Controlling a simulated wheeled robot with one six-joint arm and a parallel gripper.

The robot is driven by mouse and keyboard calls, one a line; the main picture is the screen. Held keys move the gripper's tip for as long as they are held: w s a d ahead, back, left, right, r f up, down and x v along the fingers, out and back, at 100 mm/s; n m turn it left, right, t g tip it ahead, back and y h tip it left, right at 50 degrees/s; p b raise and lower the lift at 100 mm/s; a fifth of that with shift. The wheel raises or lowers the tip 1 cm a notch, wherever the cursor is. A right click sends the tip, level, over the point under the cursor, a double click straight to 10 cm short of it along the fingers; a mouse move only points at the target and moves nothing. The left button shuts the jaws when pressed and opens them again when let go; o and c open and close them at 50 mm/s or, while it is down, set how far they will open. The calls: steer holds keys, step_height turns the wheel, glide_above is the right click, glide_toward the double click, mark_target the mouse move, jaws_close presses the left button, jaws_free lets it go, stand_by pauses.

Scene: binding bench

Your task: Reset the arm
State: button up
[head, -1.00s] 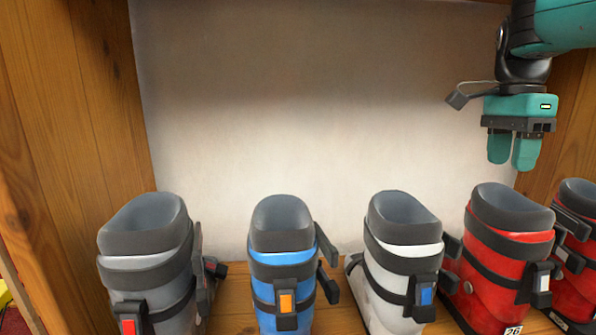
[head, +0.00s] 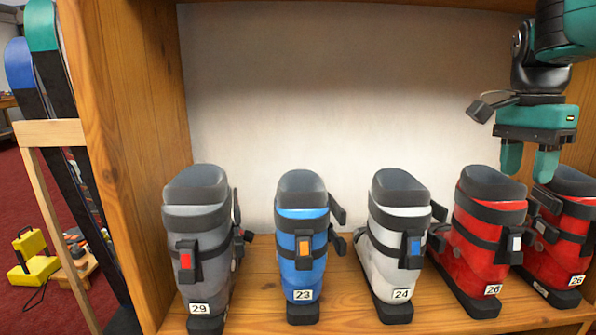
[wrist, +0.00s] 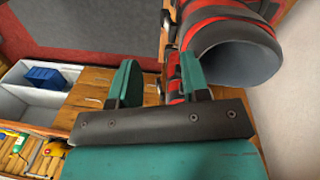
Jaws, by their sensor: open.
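My gripper (head: 529,160) hangs at the upper right in the head view, teal fingers pointing down and apart, with nothing between them. It is just above and behind the red boots numbered 26. In the wrist view my gripper (wrist: 158,85) shows two teal fingers with a gap between them. A red boot with a dark cuff (wrist: 237,52) is close beside the right finger there; I cannot tell whether they touch.
On the wooden shelf (head: 260,318) stand a grey boot (head: 210,245), a blue boot (head: 302,265), a white boot (head: 390,255) and two red boots (head: 470,262). Skis (head: 50,70) lean at the left. A grey-white bin (wrist: 28,88) with a blue item (wrist: 45,77) shows in the wrist view.

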steer(key=s+a+f+n+y, duration=0.1)
steer(key=s+a+f+n, duration=0.3)
steer(key=s+a+n, duration=0.3)
steer(key=s+a+f+n+t+y, duration=0.1)
steer(key=s+a+f+n+y, duration=0.15)
steer(key=s+a+n, duration=0.4)
steer(key=s+a+f+n+y, duration=0.1)
steer(key=s+a+f+n, duration=0.45)
steer(key=s+n, duration=0.2)
step_height(320, 180, up, 26)
steer(key=a+p, duration=0.1)
steer(key=p, duration=2.5)
steer(key=shift+a+r+n, duration=0.2)
steer(key=shift+a+n, duration=0.05)
steer(key=shift+n, duration=0.05)
steer(key=shift+s, duration=0.1)
